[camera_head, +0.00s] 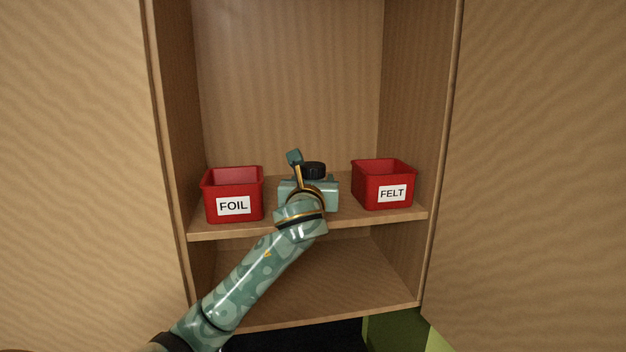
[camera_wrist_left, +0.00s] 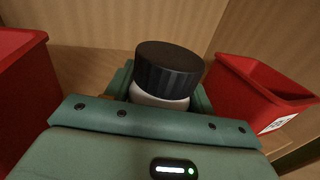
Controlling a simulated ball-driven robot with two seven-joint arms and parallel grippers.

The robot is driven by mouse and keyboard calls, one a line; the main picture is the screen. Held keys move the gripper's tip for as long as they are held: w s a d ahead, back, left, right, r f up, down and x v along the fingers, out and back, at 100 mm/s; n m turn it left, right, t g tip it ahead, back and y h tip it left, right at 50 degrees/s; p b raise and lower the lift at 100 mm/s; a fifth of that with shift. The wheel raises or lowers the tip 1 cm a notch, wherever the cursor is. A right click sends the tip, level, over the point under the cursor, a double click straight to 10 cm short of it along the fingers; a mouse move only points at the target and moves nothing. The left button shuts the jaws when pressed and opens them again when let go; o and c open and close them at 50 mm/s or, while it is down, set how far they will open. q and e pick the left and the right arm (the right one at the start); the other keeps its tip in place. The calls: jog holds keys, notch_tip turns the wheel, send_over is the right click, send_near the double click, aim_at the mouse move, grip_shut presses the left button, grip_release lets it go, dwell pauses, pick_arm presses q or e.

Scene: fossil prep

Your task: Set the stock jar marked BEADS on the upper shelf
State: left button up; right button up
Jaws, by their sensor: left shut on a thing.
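A jar with a ribbed black lid (camera_head: 314,170) and a white neck is between two red bins at the upper shelf (camera_head: 345,220). My left gripper (camera_head: 309,188) is shut on it and hides most of its body. In the left wrist view the jar's lid (camera_wrist_left: 168,68) stands upright between the fingers. Its label is hidden, so I cannot read BEADS. I cannot tell whether its base touches the shelf. My right gripper is not in view.
A red bin marked FOIL (camera_head: 233,190) stands left of the jar and one marked FELT (camera_head: 384,183) stands right, both close to the gripper. The lower shelf (camera_head: 310,280) looks clear where visible. Open cabinet doors (camera_head: 540,150) flank both sides.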

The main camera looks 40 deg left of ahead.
pick_arm(q)
jog(key=shift+s+f, duration=0.1)
jog(key=shift+f, duration=0.1)
jog(key=o, duration=1.1)
jog(key=shift+f, duration=0.1)
jog(key=shift+s+d, duration=0.1)
jog(key=shift+d, duration=0.05)
jog(key=b+v, duration=0.2)
jog(key=v, duration=0.9)
jog(key=shift+s+d, duration=0.15)
jog(key=shift+s, duration=0.2)
